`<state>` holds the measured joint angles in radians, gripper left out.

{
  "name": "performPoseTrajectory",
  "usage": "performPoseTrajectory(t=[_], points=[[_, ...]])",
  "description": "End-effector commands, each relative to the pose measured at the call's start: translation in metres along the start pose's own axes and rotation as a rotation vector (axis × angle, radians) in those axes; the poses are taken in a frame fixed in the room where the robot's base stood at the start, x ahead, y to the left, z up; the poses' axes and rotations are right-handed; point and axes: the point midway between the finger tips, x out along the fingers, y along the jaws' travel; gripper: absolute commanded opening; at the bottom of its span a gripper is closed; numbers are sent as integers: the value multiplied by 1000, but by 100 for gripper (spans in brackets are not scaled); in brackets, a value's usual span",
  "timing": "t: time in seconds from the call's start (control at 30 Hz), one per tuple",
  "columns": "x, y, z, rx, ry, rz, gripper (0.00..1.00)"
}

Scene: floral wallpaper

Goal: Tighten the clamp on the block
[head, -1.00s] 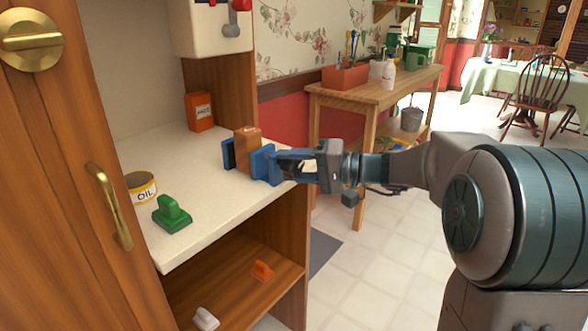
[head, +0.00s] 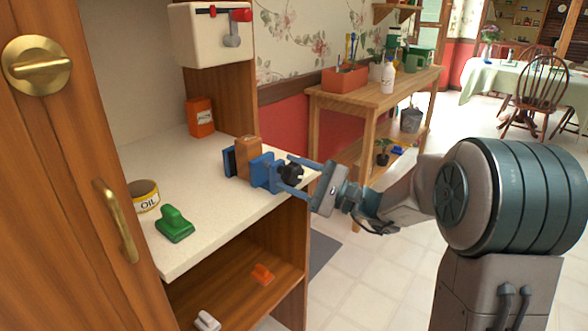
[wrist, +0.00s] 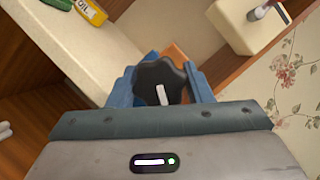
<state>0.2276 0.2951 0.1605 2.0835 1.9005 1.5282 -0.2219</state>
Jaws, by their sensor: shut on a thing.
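The blue clamp (head: 266,172) stands near the right front edge of the white countertop (head: 196,202). The brown wooden block (head: 247,153) is upright between its two jaws; whether both jaws touch it cannot be told. The black lobed knob (head: 291,173) is on the clamp's right side, facing my arm. My gripper (head: 292,175) has one finger on either side of this knob and is shut on it. In the wrist view the knob (wrist: 162,80) sits between the fingers, with a white mark on it. The block (wrist: 176,54) is partly hidden behind.
A white wall unit (head: 215,38) hangs above. A wooden cabinet door (head: 60,200) stands at left. A wooden bench (head: 390,95) is behind my arm.

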Motion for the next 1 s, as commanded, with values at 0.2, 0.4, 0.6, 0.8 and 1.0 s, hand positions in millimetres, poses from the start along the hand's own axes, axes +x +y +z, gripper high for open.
performPoseTrajectory(t=[0.2,0.4,0.6,0.8,1.0], points=[[0,-2,2,195,3,-78,23],[0,-2,2,365,4,-149,23],[0,-2,1,509,4,-209,23],[0,0,1,614,4,-252,23],[0,0,0,673,3,-277,23]])
